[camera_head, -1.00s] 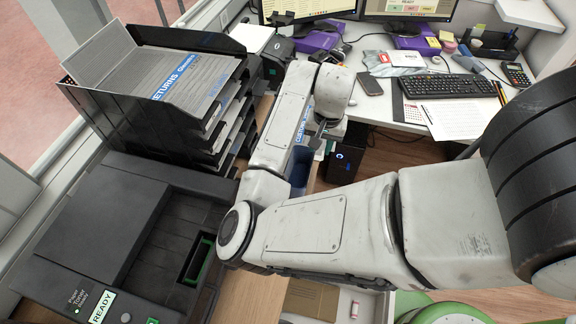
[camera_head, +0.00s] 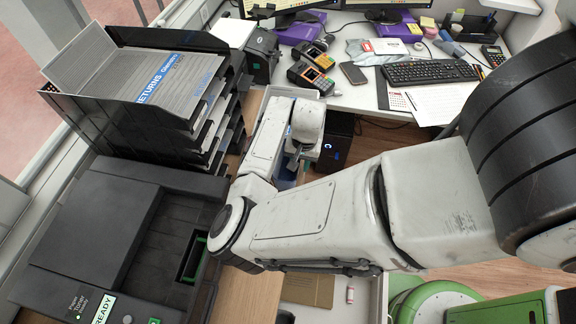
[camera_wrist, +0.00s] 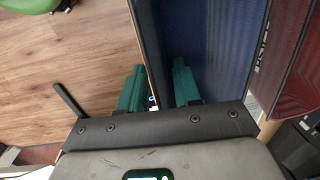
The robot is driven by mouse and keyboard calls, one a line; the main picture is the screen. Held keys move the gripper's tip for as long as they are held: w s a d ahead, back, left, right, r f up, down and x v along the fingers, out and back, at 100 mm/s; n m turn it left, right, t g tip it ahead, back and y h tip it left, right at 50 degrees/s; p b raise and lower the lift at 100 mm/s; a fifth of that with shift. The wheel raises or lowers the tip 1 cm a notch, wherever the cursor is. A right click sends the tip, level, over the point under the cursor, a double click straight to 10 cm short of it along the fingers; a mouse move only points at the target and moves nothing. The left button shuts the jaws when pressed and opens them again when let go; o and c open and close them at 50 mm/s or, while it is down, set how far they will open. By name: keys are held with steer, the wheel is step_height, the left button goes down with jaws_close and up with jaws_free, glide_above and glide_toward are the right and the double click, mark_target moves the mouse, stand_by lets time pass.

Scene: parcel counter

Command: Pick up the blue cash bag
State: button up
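In the wrist view the blue cash bag (camera_wrist: 215,45) fills the upper middle as a dark blue woven panel with a pale left edge. The two green fingers of my gripper (camera_wrist: 158,88) are apart. The left finger lies just left of that edge, and the right finger lies over the blue panel. I cannot tell whether either finger touches the bag. In the head view a small dark blue patch (camera_head: 286,183) shows below my wrist, and my arm hides the rest of it and the fingertips.
A red woven bag (camera_wrist: 285,55) stands right of the blue one. A paper tray stack (camera_head: 150,95) and a printer (camera_head: 100,220) stand on the left. Card readers (camera_head: 311,75) and a keyboard (camera_head: 430,71) lie on the back desk. Wooden floor (camera_wrist: 65,65) is open at left.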

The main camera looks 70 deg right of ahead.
steer(key=shift+f, duration=0.3)
steer(key=shift+c, duration=0.4)
jaws_close()
steer(key=shift+r, duration=0.1)
